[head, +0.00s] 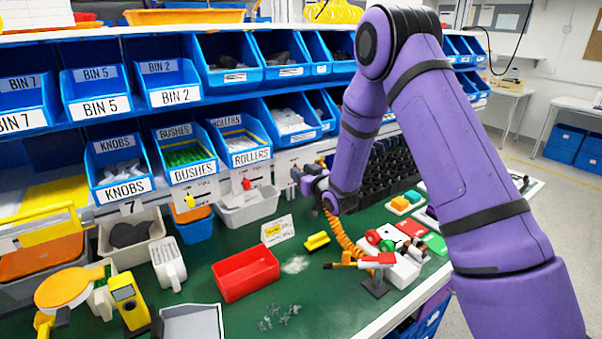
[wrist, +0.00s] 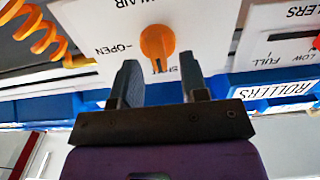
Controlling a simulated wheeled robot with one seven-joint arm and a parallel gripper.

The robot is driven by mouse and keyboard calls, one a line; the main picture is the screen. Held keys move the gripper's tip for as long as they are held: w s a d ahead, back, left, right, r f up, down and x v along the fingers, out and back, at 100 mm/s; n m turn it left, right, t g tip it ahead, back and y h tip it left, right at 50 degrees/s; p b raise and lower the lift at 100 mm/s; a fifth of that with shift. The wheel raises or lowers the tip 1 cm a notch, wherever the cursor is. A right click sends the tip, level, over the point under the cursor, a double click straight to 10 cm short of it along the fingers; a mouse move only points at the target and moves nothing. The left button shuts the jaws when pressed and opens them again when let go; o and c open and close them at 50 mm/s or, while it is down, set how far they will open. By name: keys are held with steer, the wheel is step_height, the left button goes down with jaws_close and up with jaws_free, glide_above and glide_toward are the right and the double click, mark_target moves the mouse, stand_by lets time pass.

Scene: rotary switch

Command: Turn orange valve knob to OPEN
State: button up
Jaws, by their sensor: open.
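The orange valve knob (wrist: 157,41) sits on a white label plate (wrist: 95,22) in the wrist view, which appears upside down. A dark pointer mark on the knob points down in the picture, toward the partly hidden SHUT lettering. The word OPEN stands to the left of the knob. My gripper (wrist: 158,64) is open and empty, with one fingertip on each side just below the knob in the picture. I cannot tell whether the fingers touch the plate. In the head view my gripper (head: 312,184) is at the shelf-edge panel, largely hiding the knob.
An orange coiled hose (wrist: 36,28) hangs left of the knob in the wrist view. The ROLLERS plate (wrist: 285,28) with its slider is to the right. Below stand a red tray (head: 246,273) and a red-handled tool (head: 360,262) on the green bench (head: 330,312). Blue bins (head: 237,139) line the shelf.

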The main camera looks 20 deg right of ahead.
steer(key=shift+w+a, duration=0.1)
steer(key=shift+w, duration=0.15)
jaws_close()
